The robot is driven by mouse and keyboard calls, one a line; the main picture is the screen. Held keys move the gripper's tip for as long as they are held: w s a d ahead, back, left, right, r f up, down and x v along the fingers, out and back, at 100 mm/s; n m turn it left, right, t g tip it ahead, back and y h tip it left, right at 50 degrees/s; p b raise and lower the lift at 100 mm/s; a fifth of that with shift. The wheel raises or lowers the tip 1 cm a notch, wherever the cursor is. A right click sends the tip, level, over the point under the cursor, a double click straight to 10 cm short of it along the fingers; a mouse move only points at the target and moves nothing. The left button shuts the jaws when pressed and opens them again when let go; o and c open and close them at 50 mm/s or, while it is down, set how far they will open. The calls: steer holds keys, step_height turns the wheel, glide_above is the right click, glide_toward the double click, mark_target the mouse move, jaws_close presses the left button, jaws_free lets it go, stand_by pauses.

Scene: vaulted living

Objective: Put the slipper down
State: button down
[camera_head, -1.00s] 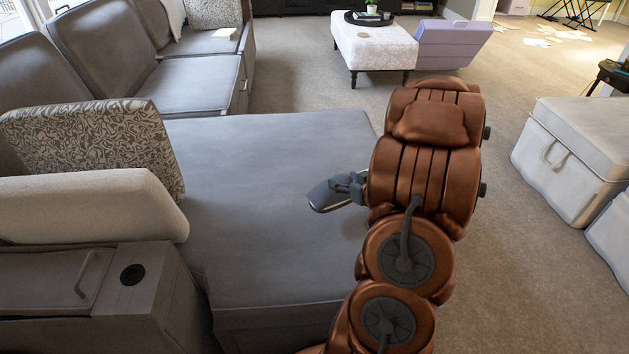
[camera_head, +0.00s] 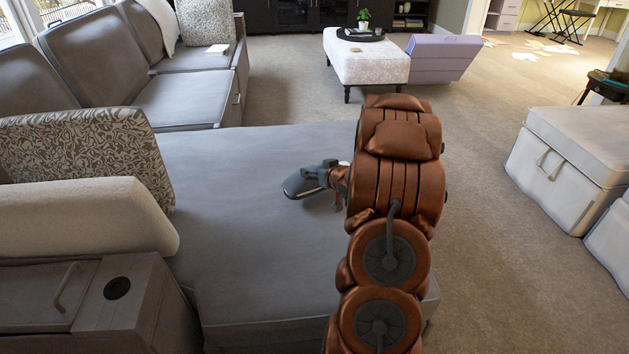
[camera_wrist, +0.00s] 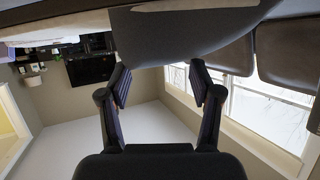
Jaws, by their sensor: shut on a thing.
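The slipper (camera_head: 303,183) is dark grey with a paler edge. It shows in the head view over the grey sofa's chaise seat (camera_head: 240,250), left of my arm. My gripper (camera_head: 325,174) is shut on its right end. I cannot tell whether the slipper touches the seat or hangs just above it. In the wrist view, which is upside down, a dark grey slipper surface (camera_wrist: 185,38) fills the top middle. The two fingers of my gripper (camera_wrist: 160,78) reach up to it from either side. My arm hides part of the chaise's right edge.
A patterned cushion (camera_head: 95,150) and a pale bolster (camera_head: 85,220) lie at the left. A white ottoman (camera_head: 365,62) and a purple box (camera_head: 443,58) stand beyond. White storage boxes (camera_head: 575,150) stand at the right. The chaise seat around the slipper is clear.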

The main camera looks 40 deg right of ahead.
steer(key=shift+w+d+f, duration=0.1)
steer(key=shift+w+f, duration=0.05)
steer(key=shift+w, duration=0.4)
steer(key=shift+f+b, duration=0.9)
steer(key=shift+f, duration=0.7)
steer(key=shift+f, duration=0.2)
steer(key=shift+c, duration=1.1)
jaws_free()
steer(key=shift+s+r, duration=0.1)
steer(key=shift+r, duration=0.1)
steer(key=p+v, duration=0.3)
steer(key=v, duration=0.8)
steer(key=shift+s+r, duration=0.15)
steer(key=shift+s, duration=0.2)
